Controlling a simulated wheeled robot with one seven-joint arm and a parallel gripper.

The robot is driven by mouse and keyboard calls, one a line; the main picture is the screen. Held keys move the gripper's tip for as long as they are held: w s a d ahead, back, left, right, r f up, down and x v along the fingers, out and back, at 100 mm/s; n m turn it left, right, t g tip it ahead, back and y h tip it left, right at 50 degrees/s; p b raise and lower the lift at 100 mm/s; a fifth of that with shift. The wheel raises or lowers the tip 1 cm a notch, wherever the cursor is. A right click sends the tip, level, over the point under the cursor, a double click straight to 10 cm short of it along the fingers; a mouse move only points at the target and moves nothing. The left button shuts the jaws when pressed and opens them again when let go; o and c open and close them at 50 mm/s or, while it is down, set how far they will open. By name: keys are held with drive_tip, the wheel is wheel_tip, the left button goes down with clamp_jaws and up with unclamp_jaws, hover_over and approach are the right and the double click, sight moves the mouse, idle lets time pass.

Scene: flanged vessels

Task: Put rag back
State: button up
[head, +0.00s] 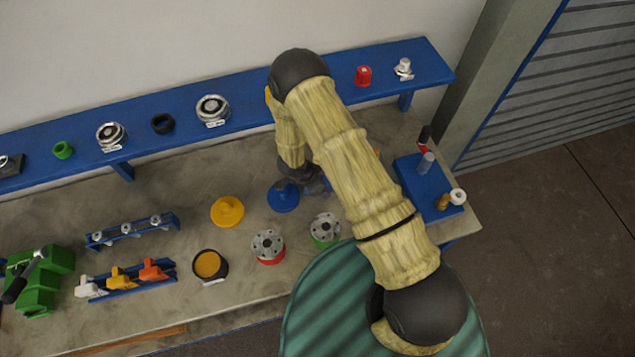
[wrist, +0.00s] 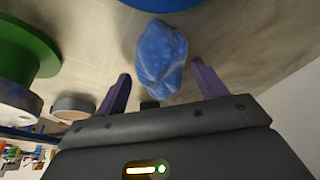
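The rag (wrist: 162,57) is a crumpled blue cloth, in the upper middle of the wrist view. My gripper (wrist: 161,70) is open, with its two purple fingers apart on either side of the rag's near part. A gap shows between the rag and each finger. In the head view my gripper (head: 316,184) is mostly hidden under my arm, low over the bench just right of a blue knobbed disc. The rag cannot be made out in the head view; my arm covers that area.
On the bench (head: 190,258) are the blue disc (head: 283,198), a yellow disc (head: 227,211), a red-based flanged vessel (head: 267,246) and a green-based one (head: 325,229). A blue shelf (head: 240,92) runs behind. A blue block (head: 412,182) with upright items stands right.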

drive_tip(key=shift+r, duration=0.15)
drive_tip(key=b+v, duration=0.1)
drive_tip(key=v, duration=1)
drive_tip(key=shift+r, duration=0.4)
drive_tip(key=shift+b, duration=0.3)
